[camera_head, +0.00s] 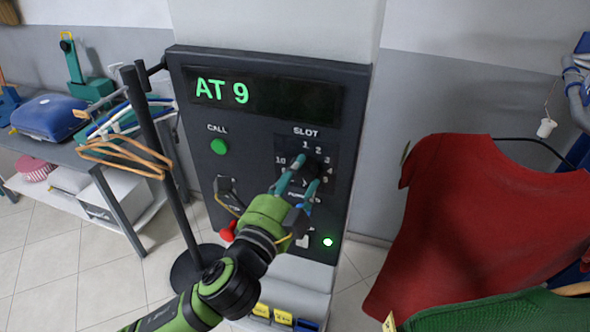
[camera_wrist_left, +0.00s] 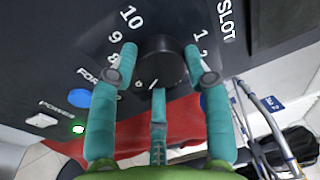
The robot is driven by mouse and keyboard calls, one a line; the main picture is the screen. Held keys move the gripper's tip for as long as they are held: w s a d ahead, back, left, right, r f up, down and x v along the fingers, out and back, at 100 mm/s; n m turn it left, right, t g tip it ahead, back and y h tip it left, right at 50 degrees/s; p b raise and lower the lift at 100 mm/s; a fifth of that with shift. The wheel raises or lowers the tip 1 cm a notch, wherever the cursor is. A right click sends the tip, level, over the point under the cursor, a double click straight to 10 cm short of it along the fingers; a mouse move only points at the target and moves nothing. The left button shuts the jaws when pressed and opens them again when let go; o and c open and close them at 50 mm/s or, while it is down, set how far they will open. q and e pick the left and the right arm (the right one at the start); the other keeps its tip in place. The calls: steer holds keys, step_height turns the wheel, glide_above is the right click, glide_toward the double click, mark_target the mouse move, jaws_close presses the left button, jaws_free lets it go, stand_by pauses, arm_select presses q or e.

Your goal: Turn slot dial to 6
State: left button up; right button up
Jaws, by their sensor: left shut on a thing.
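The slot dial is a round black knob (camera_head: 315,164) on the dark control panel (camera_head: 262,120), ringed by white numbers under the word SLOT. In the left wrist view the dial (camera_wrist_left: 160,58) sits between the teal fingers of my left gripper (camera_wrist_left: 162,68), with a third finger below it. My left gripper (camera_head: 305,176) is shut on the dial in the head view, covering part of it and some numbers. A small white mark shows low on the knob; I cannot tell surely where the dial points. The display (camera_head: 222,91) reads AT 9 in green. My right gripper is not in view.
The panel also has a green CALL button (camera_head: 219,147), a red knob (camera_head: 228,231) and a lit green lamp (camera_head: 327,242). A blue button (camera_wrist_left: 105,95) is beside a finger. A red shirt (camera_head: 480,220) hangs at right; a rail with hangers (camera_head: 125,150) stands left.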

arm_select(q)
steer(key=shift+s+d+r+m, duration=0.1)
steer(key=shift+d+r+m, duration=0.05)
steer(key=shift+r+m, duration=0.2)
steer(key=o, duration=1.1)
steer(key=shift+f, duration=0.1)
steer(key=shift+o, duration=0.2)
steer(key=shift+d+f, duration=0.15)
steer(key=shift+d, duration=0.1)
steer(key=shift+s+a+f, duration=0.15)
steer(key=shift+s+a, duration=0.15)
steer(key=v, duration=0.6)
steer(key=shift+s, duration=0.35)
